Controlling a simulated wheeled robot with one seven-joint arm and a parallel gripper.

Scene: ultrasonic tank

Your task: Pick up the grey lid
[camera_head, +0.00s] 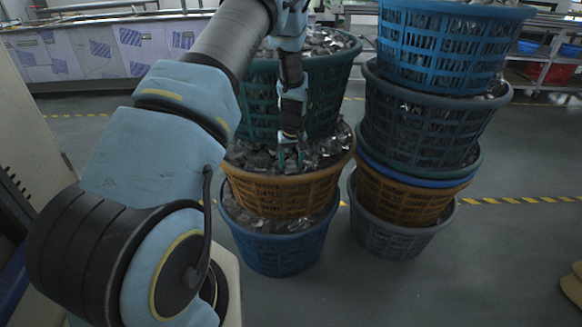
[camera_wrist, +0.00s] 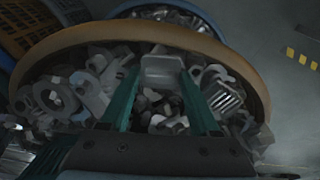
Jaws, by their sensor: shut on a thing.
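My gripper (camera_head: 291,158) points down over the orange-brown basket (camera_head: 280,196) of metal parts in the head view. In the wrist view its two green fingers (camera_wrist: 161,84) close on the sides of a pale grey, rounded-square piece, the grey lid (camera_wrist: 161,69). The lid is at the fingertips, above or among the loose parts; I cannot tell whether it touches them. In the head view the lid is too small and dark to make out between the fingers.
The orange-brown basket is stacked on a blue basket (camera_head: 282,247), with a green basket (camera_head: 256,108) close behind my gripper. A tall basket stack (camera_head: 425,125) stands to the right. Open floor (camera_head: 490,255) lies at the front right.

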